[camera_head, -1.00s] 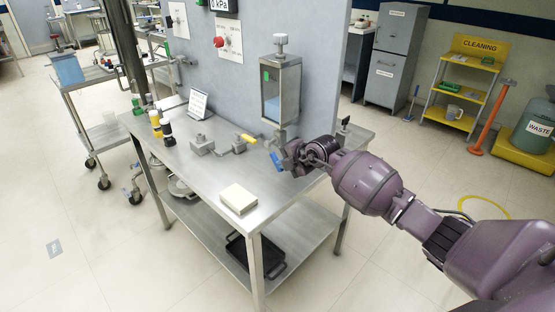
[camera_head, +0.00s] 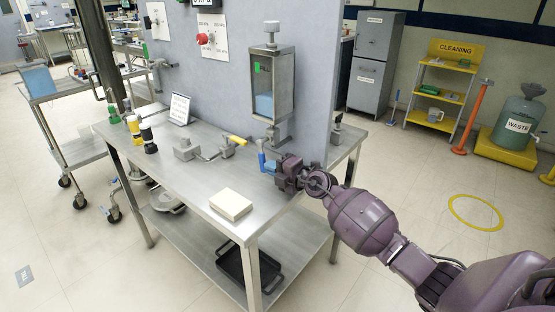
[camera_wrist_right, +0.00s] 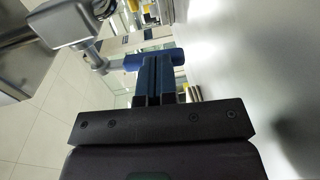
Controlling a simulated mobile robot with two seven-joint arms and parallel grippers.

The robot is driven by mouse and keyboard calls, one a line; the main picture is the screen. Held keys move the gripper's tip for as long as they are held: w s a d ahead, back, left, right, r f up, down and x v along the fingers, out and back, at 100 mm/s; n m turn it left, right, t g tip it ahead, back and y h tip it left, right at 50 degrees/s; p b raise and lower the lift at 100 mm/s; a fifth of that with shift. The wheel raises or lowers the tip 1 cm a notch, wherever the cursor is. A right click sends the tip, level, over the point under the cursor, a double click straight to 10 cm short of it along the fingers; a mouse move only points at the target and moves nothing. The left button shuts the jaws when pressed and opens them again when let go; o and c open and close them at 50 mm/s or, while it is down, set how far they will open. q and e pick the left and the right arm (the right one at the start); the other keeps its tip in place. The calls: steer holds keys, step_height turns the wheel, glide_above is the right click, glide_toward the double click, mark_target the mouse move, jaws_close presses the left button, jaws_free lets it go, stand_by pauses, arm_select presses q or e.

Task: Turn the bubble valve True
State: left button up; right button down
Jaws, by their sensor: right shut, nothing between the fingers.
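A valve with a blue handle (camera_head: 261,159) sits below a glass-fronted metal column (camera_head: 272,85) on the steel table. I take this for the bubble valve, but no label on it is readable. My right gripper (camera_head: 276,170) is at the handle, coming from the right. In the right wrist view the shut fingers (camera_wrist_right: 158,72) point at the blue handle (camera_wrist_right: 138,60), which lies across just beyond their tips. Nothing is between the fingers. I cannot tell whether they touch the handle. A grey valve body (camera_wrist_right: 70,22) shows at upper left there. My left gripper is out of view.
The steel table (camera_head: 190,185) carries a yellow-handled valve (camera_head: 236,140), a grey block fitting (camera_head: 186,149), a cream box (camera_head: 231,204) and several small bottles. A grey panel (camera_head: 220,80) stands behind. Open floor lies at front left and right.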

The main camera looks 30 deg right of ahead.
steer(key=shift+w+a+f+t+b, duration=0.1)
steer(key=shift+w+f+t+b, duration=0.15)
steer(key=shift+f+b, duration=0.4)
steer(key=shift+w+r+t+b, duration=0.15)
steer(key=shift+t+b, duration=0.2)
steer(key=shift+b, duration=0.05)
steer(key=shift+a+r, duration=0.1)
steer(key=shift+r, duration=0.25)
